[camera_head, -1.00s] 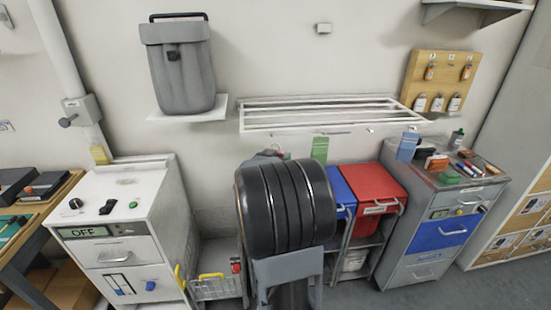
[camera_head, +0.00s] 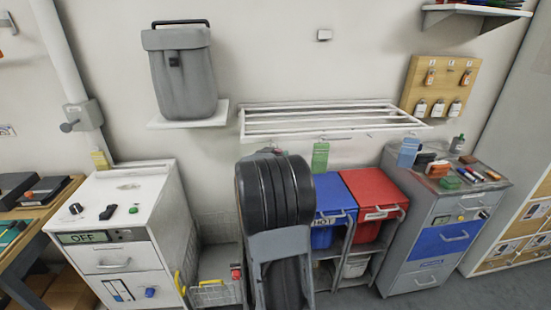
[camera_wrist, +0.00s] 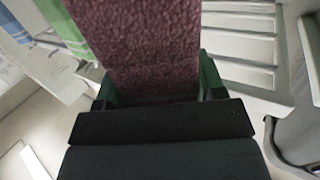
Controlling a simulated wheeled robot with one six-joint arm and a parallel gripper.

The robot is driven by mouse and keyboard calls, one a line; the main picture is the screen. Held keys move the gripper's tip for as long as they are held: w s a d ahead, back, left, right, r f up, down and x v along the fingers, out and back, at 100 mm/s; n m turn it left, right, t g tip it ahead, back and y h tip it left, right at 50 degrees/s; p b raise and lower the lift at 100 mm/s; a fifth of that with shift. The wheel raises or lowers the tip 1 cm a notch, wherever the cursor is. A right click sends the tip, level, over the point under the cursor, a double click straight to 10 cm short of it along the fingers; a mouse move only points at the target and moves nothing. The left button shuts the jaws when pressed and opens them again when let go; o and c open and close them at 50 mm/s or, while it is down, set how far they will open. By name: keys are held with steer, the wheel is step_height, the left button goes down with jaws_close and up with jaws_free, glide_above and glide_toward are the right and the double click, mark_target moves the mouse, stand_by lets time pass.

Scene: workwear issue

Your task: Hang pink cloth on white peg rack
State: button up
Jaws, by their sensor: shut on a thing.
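The white peg rack (camera_head: 432,125) is on the back wall in the head view, a slatted shelf with small pegs along its lower front. Its white slats also show at the upper right of the wrist view (camera_wrist: 238,48). The pink cloth (camera_wrist: 140,45) looks dark maroon and rough in the wrist view. My gripper (camera_wrist: 160,82) is shut on it, with a dark green finger at each side. A green cloth (camera_head: 320,156) hangs under the rack, left of a blue cloth (camera_head: 409,152).
A grey bin (camera_head: 182,75) stands on a wall shelf left of the rack. Blue (camera_head: 328,192) and red (camera_head: 370,190) lidded bins stand below it. A grey drawer cabinet (camera_head: 407,215) with small items on top is at the right, a white cabinet (camera_head: 170,200) at the left.

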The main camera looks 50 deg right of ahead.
steer(key=shift+w+d+f, duration=0.15)
steer(key=shift+w+d, duration=0.7)
steer(key=shift+w, duration=0.2)
steer(key=shift+w+d, duration=0.1)
steer(key=shift+d, duration=0.05)
steer(key=shift+w+f, duration=0.15)
steer(key=o, duration=1)
steer(key=shift+w+d+f, duration=0.1)
steer(key=shift+w+f, duration=0.1)
steer(key=shift+w, duration=0.15)
steer(key=shift+c, duration=0.2)
steer(key=shift+o, duration=0.9)
steer(key=shift+s+r, duration=0.1)
steer(key=shift+s, duration=0.1)
steer(key=shift+o, duration=0.7)
steer(key=shift+d, duration=0.1)
steer(key=shift+s, duration=0.1)
steer(key=b+v, duration=0.1)
steer(key=v, duration=1.2)
steer(key=shift+a, duration=0.35)
